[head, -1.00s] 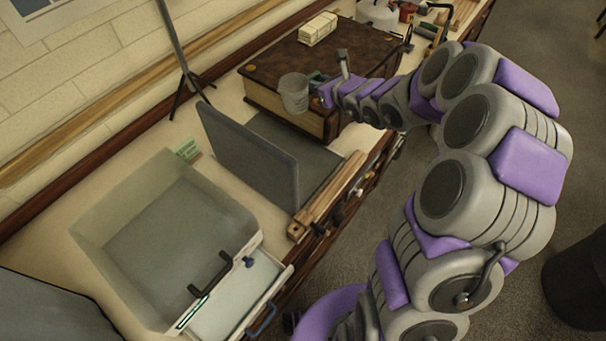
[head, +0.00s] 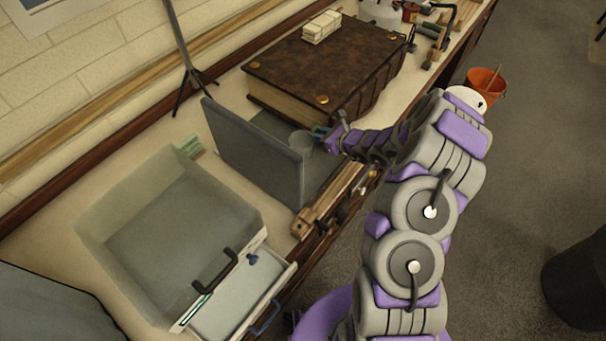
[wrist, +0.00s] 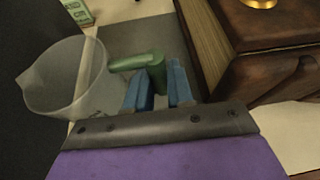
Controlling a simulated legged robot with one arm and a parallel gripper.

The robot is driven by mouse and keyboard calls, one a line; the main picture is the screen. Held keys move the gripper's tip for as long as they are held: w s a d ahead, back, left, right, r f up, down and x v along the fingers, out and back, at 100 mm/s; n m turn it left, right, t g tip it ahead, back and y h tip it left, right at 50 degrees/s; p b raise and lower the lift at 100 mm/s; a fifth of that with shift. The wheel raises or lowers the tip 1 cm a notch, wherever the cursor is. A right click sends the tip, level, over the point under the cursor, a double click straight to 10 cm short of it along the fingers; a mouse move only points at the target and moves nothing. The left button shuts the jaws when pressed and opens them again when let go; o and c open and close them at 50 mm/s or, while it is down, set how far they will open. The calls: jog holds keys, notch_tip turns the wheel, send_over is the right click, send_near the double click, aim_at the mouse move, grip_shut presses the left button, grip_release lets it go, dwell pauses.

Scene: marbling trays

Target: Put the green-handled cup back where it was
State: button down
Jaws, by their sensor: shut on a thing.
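The green-handled cup (head: 302,143) is pale and translucent, and it also shows in the wrist view (wrist: 62,85). Its green handle (wrist: 140,64) sits between the two blue fingers of my gripper (wrist: 160,88). My gripper (head: 326,132) is shut on the handle, with the cup to its left. I cannot tell whether the cup touches that surface.
A big brown book (head: 300,60) lies just behind, close to my gripper's right in the wrist view (wrist: 270,65). The upright grey panel (head: 250,150) stands left of the cup. A clear tray (head: 110,225) is front left. A wooden bar (head: 325,205) edges the bench.

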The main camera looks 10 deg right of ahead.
jog(key=f, duration=0.4)
jog(key=d+f+b, duration=0.1)
jog(key=f, duration=0.1)
jog(key=shift+s+f, duration=0.1)
jog(key=shift+f, duration=0.15)
jog(key=f, duration=0.4)
jog(key=shift+a+f+b, duration=0.1)
jog(key=shift+a+b, duration=0.25)
jog(key=shift+b, duration=0.05)
jog(key=shift+d, duration=0.1)
jog(key=c, duration=1)
grip_release()
jog(key=p+v, duration=0.2)
jog(key=v, duration=1)
jog(key=shift+d, duration=0.15)
